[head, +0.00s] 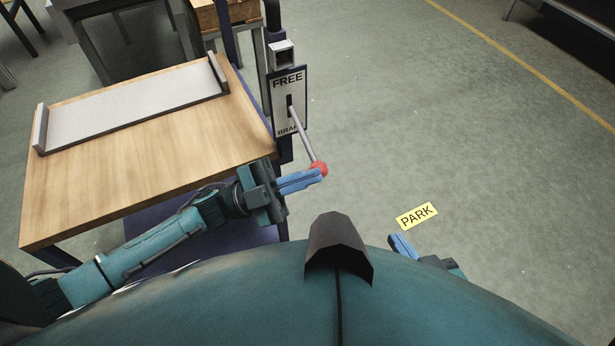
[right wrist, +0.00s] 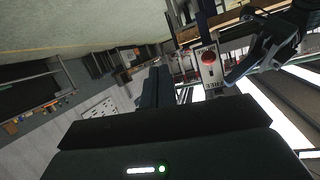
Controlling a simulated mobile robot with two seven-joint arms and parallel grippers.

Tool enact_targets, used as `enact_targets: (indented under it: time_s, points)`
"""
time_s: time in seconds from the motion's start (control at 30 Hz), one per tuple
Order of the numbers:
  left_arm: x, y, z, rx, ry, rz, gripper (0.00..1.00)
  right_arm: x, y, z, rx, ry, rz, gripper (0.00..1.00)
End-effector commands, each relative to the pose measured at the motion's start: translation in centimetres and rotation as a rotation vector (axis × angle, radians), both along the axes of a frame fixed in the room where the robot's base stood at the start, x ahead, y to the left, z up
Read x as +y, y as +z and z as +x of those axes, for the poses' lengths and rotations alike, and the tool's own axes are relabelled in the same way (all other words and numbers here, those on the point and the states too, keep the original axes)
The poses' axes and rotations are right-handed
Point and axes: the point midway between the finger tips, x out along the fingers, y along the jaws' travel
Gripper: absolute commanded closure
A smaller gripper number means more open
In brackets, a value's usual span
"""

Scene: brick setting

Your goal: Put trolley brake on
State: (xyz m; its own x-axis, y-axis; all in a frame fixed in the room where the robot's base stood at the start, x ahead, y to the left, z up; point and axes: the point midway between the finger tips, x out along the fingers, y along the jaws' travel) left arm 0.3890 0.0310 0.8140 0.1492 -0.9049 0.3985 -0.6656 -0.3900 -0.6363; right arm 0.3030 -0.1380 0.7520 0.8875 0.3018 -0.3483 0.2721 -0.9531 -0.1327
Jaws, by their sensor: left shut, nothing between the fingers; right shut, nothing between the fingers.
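The trolley (head: 130,165) has a wooden top and a dark blue frame. A white plate (head: 299,88) on its right post reads FREE at the top and BRAKE, partly covered by the lever, at the bottom. A grey lever (head: 303,132) comes out of the plate's slot and ends in a red knob (head: 319,168); the knob also shows in the right wrist view (right wrist: 208,58). My left gripper (head: 321,175) is shut, its fingertips right at the knob's lower side; contact is unclear. My right gripper (head: 401,245) is shut and empty, low and partly hidden by my body.
A grey tray (head: 135,105) lies on the trolley top. A yellow PARK label (head: 417,215) shows on the floor right of the trolley. Tables stand behind. The floor to the right is open, with a yellow line (head: 520,60).

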Motion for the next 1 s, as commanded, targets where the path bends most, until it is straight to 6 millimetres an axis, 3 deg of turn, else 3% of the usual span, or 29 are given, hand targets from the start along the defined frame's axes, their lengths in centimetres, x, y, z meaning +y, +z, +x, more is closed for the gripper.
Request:
enact_targets:
  time_s: [0.03,0.1,0.4,1.0]
  points:
    - [1.6,-1.6,-0.2,0.008,0.007,0.013,1.00,-0.2,-0.3,-0.1,-0.010,-0.003,-0.001,1.00]
    - [3.1,-2.2,-0.5,0.009,0.005,0.011,1.00,-0.3,-0.3,-0.2,-0.017,-0.006,-0.003,1.00]
    - [7.5,-4.0,-1.4,0.005,0.004,0.006,1.00,-0.6,0.2,-0.4,-0.047,-0.012,-0.005,1.00]
    - [8.2,-4.2,-1.6,0.004,0.002,0.004,1.00,-0.7,0.3,-0.4,-0.052,-0.014,-0.006,1.00]
